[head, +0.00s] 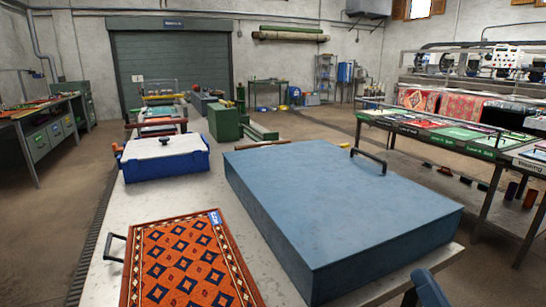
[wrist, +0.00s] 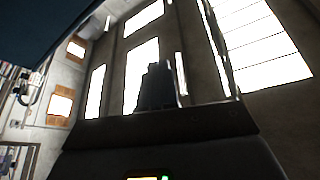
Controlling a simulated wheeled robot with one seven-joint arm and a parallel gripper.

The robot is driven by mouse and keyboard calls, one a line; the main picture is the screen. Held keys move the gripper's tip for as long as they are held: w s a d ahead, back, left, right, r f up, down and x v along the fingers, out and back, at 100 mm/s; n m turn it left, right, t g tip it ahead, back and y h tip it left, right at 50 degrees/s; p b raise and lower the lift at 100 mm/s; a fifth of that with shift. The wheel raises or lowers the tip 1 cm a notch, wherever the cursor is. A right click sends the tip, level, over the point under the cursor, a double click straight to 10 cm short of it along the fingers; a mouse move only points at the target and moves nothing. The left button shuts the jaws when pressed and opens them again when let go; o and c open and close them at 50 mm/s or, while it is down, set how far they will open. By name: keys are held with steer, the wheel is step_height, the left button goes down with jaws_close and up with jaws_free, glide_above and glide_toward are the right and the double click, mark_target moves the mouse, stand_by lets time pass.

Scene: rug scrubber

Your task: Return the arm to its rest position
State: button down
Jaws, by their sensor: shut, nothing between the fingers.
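My gripper (wrist: 156,84) shows as a dark shape in the middle of the wrist view, with its fingers together and nothing between them. The wrist view looks up at bright windows and the wall, so the gripper is clear of the bench things. In the head view only a small dark blue piece of what may be my arm (head: 428,290) shows at the bottom right edge. The gripper itself is not seen there.
A large blue box with a black handle (head: 340,205) covers the bench's right side. A patterned orange rug (head: 188,262) lies front left on the pale bench (head: 225,205). Behind it is a blue and white case (head: 165,158).

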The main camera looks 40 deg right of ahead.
steer(key=s+a+f+n+g+y, duration=0.2)
steer(key=s+a+n+y, duration=0.3)
steer(key=a, duration=0.6)
steer(key=s+a+f+n+g+y, duration=0.3)
steer(key=s+a+n+y, duration=0.2)
steer(key=s+a, duration=0.4)
steer(key=shift+a+g, duration=0.3)
steer(key=shift+a, duration=0.6)
